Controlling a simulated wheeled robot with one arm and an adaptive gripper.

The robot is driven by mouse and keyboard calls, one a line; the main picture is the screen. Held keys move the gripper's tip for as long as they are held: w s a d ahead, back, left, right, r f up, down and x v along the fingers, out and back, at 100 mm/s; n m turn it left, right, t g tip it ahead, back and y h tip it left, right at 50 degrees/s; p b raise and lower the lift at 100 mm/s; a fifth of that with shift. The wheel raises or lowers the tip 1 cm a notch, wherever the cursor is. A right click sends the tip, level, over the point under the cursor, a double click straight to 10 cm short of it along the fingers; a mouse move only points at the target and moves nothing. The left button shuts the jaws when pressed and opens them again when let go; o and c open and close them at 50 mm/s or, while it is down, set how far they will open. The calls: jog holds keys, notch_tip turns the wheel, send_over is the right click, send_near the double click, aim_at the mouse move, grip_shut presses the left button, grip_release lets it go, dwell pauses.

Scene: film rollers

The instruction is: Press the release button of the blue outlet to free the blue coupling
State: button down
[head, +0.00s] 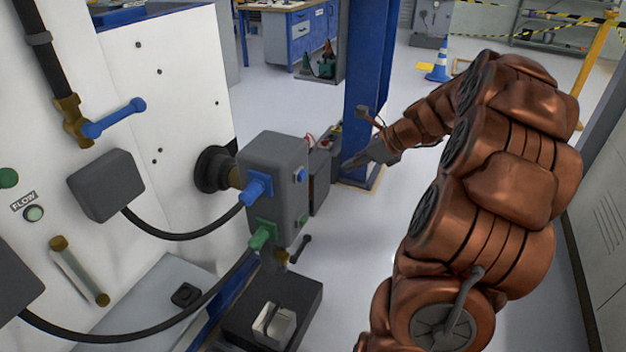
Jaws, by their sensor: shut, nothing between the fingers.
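A grey block (270,151) is mounted on the white machine's side by a black round flange. The blue coupling (255,190) sits in the blue outlet (265,178) on its left face, with a black hose running from it. A blue button (300,175) is on the block's right face. My gripper (350,163) is shut and empty, to the right of the block and apart from the blue button. The tips are small and dark in this view.
A green coupling (261,237) with its own hose sits lower on the block, and a green button (303,219) is on the right face. A darker box (318,180) stands just behind the block. A blue column (368,80) rises behind my gripper.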

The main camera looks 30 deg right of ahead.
jog(key=shift+d+f, duration=0.1)
jog(key=shift+d, duration=0.4)
send_near(304, 180)
jog(key=s+d+f+x, duration=0.1)
jog(key=x, duration=0.4)
jog(key=shift+w+a+p, duration=0.5)
jog(key=shift+w+a, duration=0.1)
jog(key=shift+w, duration=0.15)
